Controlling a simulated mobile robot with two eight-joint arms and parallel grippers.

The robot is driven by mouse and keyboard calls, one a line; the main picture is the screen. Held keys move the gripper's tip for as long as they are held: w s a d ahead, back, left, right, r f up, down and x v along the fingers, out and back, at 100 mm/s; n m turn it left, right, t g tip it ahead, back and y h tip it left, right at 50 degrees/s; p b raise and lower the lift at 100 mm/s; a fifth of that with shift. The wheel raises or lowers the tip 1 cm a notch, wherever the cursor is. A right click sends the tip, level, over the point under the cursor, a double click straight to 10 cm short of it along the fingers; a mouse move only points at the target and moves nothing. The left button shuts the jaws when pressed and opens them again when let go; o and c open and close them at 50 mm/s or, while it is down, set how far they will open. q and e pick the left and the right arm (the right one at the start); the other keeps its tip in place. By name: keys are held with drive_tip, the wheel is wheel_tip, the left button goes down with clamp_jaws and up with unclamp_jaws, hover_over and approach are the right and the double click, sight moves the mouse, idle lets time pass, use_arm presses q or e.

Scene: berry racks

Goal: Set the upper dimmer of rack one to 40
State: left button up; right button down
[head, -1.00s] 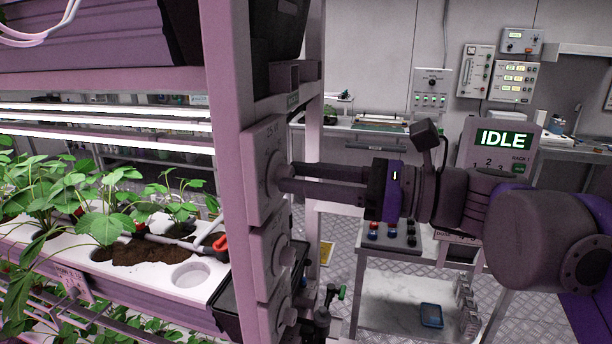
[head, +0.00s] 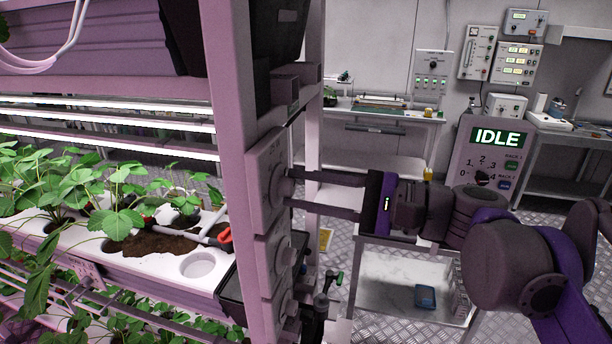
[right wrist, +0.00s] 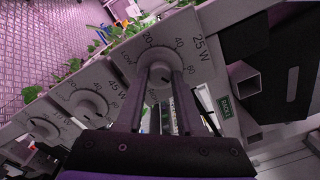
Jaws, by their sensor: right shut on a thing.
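The upper dimmer (head: 262,185) is a pale box on the rack post, the top one of a vertical row of dimmers. In the right wrist view its round knob (right wrist: 160,82) sits in a dial marked 20, 40, 60 and LOW, with "25 W" beside it. My right gripper (head: 292,188) has its two fingers on either side of this knob, shut on it. The fingers also show in the right wrist view (right wrist: 160,100). I cannot read the knob's pointer with certainty. My left gripper is not in view.
Two lower dimmers (head: 275,250) sit directly below. Strawberry plants (head: 120,195) in a white trough (head: 212,285) fill the left. A control box (head: 497,150) reading "IDLE" stands at the right. A cart (head: 385,285) stands behind my arm.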

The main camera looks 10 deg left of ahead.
drive_tip(key=n+p, duration=0.2)
drive_tip(key=n, duration=0.2)
drive_tip(key=shift+r+n+p, duration=0.15)
drive_tip(key=shift+n+p, duration=0.2)
drive_tip(key=shift+n, duration=0.05)
drive_tip(key=n+p, duration=0.3)
drive_tip(key=n, duration=0.3)
drive_tip(key=shift+n+p, duration=0.3)
drive_tip(key=shift+p, duration=0.05)
drive_tip(key=shift+n+g+p, duration=0.3)
drive_tip(key=shift+n, duration=1.4)
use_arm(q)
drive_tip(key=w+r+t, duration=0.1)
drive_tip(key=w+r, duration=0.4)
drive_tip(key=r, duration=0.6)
use_arm(e)
drive_tip(key=shift+f+n, duration=0.2)
drive_tip(key=shift+n, duration=1.1)
drive_tip(key=c, duration=0.5)
unclamp_jaws()
